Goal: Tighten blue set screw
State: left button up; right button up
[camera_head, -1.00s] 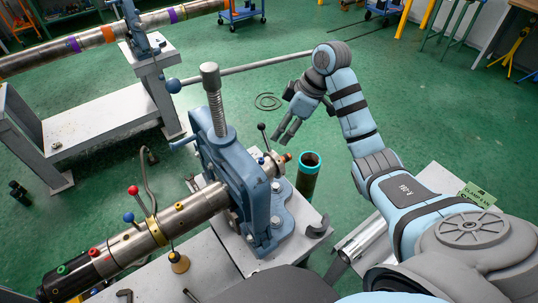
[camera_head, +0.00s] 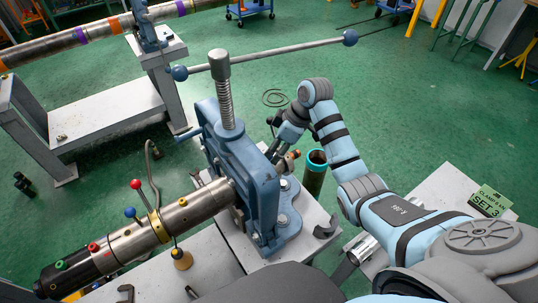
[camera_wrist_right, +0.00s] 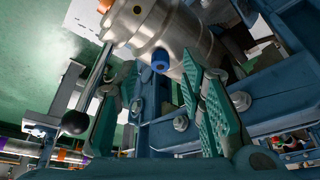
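The blue set screw (camera_wrist_right: 160,60) is a short blue cylinder standing out from the steel pipe end (camera_wrist_right: 163,32) in the right wrist view. My right gripper (camera_wrist_right: 159,78) is open, with its teal ridged fingers on either side of the screw. I cannot tell whether they touch it. In the head view my right gripper (camera_head: 284,145) is behind the blue vise (camera_head: 235,150), by the pipe's far end. The vise hides part of it and the blue screw. My left gripper is not in view.
The vise's long handle bar (camera_head: 285,53) crosses above my right wrist. A teal-rimmed dark tube (camera_head: 315,172) stands right of the vise. A black-knobbed lever (camera_wrist_right: 75,122) is left of my fingers in the wrist view. A second bench (camera_head: 105,110) is at the back left.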

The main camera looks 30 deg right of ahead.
jog(key=shift+b+x, duration=0.45)
jog(key=shift+x, duration=0.55)
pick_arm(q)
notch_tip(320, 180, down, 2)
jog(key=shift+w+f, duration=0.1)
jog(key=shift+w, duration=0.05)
pick_arm(e)
jog(key=shift+d+r, duration=0.1)
jog(key=shift+s, duration=0.1)
jog(key=shift+r, duration=0.1)
grip_shut()
jog(key=m+p, duration=0.1)
jog(key=p, duration=0.4)
jog(key=shift+s+r+m, duration=0.2)
jog(key=shift+r+m, duration=0.15)
jog(key=shift+m, duration=0.05)
jog(key=shift+w+f+t+h+p, duration=0.1)
jog(key=shift+f+t+h+p, duration=0.05)
jog(key=shift+t+h+p, duration=0.2)
jog(key=shift+w+f+m, duration=0.1)
jog(key=shift+f+m, duration=0.1)
jog(key=shift+m, duration=0.1)
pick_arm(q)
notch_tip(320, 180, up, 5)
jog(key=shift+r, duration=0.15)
pick_arm(e)
grip_release()
